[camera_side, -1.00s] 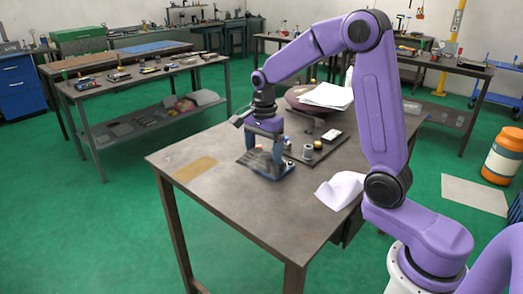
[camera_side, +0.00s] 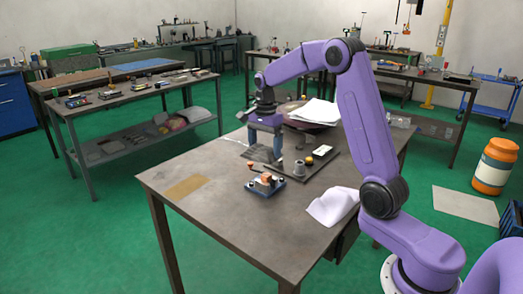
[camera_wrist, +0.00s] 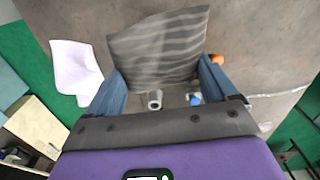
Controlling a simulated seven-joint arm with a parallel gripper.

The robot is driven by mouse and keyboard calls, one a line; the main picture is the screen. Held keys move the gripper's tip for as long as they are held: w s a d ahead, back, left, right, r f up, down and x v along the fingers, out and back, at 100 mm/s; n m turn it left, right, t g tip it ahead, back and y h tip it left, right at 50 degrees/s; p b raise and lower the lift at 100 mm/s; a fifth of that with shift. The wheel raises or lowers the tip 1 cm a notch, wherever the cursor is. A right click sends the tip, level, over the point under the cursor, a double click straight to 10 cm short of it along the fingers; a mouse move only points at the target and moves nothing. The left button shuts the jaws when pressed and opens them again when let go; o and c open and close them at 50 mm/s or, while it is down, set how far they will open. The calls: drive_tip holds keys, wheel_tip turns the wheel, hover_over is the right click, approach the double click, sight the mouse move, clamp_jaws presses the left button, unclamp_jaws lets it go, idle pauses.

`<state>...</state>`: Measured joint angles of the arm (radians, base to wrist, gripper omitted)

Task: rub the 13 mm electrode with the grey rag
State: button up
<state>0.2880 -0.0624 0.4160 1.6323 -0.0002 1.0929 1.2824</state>
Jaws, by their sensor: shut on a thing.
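My gripper (camera_side: 265,150) is shut on the grey rag (camera_side: 259,154), above the table behind the blue-based fixture. In the wrist view the striped grey rag (camera_wrist: 158,45) spans between my blue fingers (camera_wrist: 161,72) and hides what lies behind it. The fixture (camera_side: 265,187) carries an orange block and small metal parts, and stands clear of the rag. A grey cylinder (camera_side: 299,168) stands on the dark tray right of my gripper. I cannot tell which part is the 13 mm electrode.
The dark tray (camera_side: 318,166) also holds a yellow-orange ball (camera_side: 309,160) and a white item (camera_side: 322,150). A white crumpled cloth (camera_side: 332,206) lies at the table's right edge. Papers (camera_side: 315,113) lie at the back. The table's front is clear, with a tan patch (camera_side: 187,187) at left.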

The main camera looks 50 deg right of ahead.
sight(264, 175)
drive_tip(key=shift+f, duration=3.5)
drive_tip(key=shift+d+f, duration=0.15)
drive_tip(key=shift+f, duration=0.1)
drive_tip(key=shift+d+f, duration=0.15)
drive_tip(key=shift+d, duration=1.7)
drive_tip(key=shift+c, duration=0.3)
drive_tip(key=shift+a, duration=2.1)
drive_tip(key=shift+r, duration=4.1)
drive_tip(key=shift+f, duration=0.1)
